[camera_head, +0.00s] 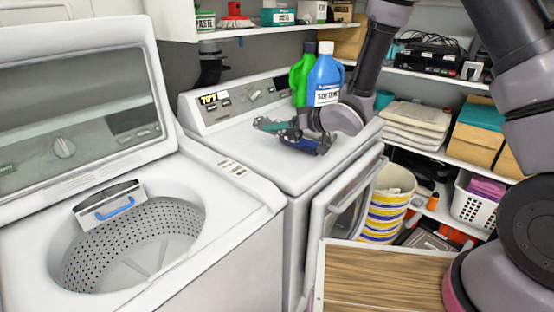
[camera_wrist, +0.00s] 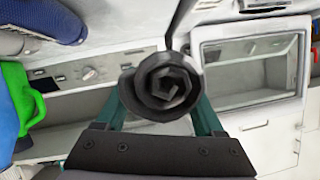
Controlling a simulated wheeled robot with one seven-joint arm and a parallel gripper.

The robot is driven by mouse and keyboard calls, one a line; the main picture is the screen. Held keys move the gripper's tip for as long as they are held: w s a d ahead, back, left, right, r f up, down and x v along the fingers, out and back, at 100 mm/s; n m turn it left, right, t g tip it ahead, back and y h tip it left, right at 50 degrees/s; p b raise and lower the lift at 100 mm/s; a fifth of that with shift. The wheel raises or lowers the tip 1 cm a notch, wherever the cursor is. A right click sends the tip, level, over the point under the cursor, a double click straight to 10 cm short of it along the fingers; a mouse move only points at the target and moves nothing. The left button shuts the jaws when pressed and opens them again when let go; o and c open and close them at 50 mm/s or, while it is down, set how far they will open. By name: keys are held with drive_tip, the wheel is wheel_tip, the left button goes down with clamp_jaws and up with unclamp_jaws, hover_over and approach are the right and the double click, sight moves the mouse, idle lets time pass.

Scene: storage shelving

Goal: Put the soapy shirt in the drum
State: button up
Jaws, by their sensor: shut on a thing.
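My gripper (camera_head: 283,129), with teal fingers, is over the top of the closed-lid machine on the right. A dark blue rolled item (camera_head: 308,146) is beside the gripper on the machine top, and blue cloth also shows in the wrist view (camera_wrist: 48,18). The perforated drum (camera_head: 130,243) is in the open washer at left, apart from the gripper. No cloth shows in it.
The raised washer lid (camera_head: 80,95) stands behind the drum. A green bottle (camera_head: 299,82) and a blue bottle (camera_head: 325,80) stand behind my gripper. The right machine's front door (camera_head: 352,205) is ajar. A striped bin (camera_head: 388,205) and a wooden surface (camera_head: 378,280) are at right.

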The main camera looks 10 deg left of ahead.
sight(279, 161)
wheel_tip(279, 161, down, 9)
drive_tip(key=shift+r, duration=0.1)
idle(0.3)
drive_tip(key=o, duration=1.5)
drive_tip(key=shift+f, duration=0.2)
